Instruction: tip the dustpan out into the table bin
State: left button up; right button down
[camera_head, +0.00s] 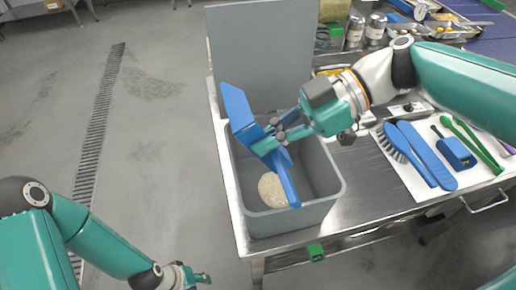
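The blue dustpan (238,107) is steeply tilted over the grey table bin (329,197), its lower blue part reaching down inside the bin's opening. My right gripper (272,139) comes in from the right and is shut on the dustpan near its middle. A beige, grainy heap (270,190) shows inside the bin beside the dustpan's lower edge; the dustpan hides part of it. My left gripper (202,278) is low at the bottom of the view, over the floor and away from the bin; its fingers are too small to judge.
A grey upright panel (262,55) stands behind the bin. On the steel table, a white mat (403,178) to the right holds a blue brush (391,146) and other blue and green tools. Shakers (375,28) and trays stand at the back. The floor at left is clear.

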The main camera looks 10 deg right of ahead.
jog(key=shift+w+d+r+y+b, duration=0.15)
jog(key=shift+d+y+b, duration=0.5)
jog(key=shift+b, duration=0.8)
jog(key=shift+s+d+r+y+b, duration=0.1)
jog(key=shift+d+y+b, duration=0.5)
jog(key=shift+b, duration=0.85)
jog(key=y+b, duration=0.1)
jog(key=b, duration=0.1)
jog(key=d+y+b, duration=0.1)
jog(key=b, duration=0.1)
jog(key=shift+w+d+r+y+b, duration=0.1)
jog(key=shift+d+r+y+b, duration=0.05)
jog(key=shift+d+y+b, duration=0.2)
jog(key=shift+d+r+y+b, duration=0.2)
jog(key=shift+d+y+b, duration=0.15)
jog(key=shift+y+b, duration=0.25)
jog(key=shift+r, duration=0.1)
jog(key=shift+r+g, duration=0.15)
jog(key=shift+g, duration=0.15)
notch_tip(320, 180, up, 6)
jog(key=t+h+p, duration=0.1)
jog(key=h+p, duration=1.7)
jog(key=p, duration=0.5)
jog(key=shift+h, duration=0.3)
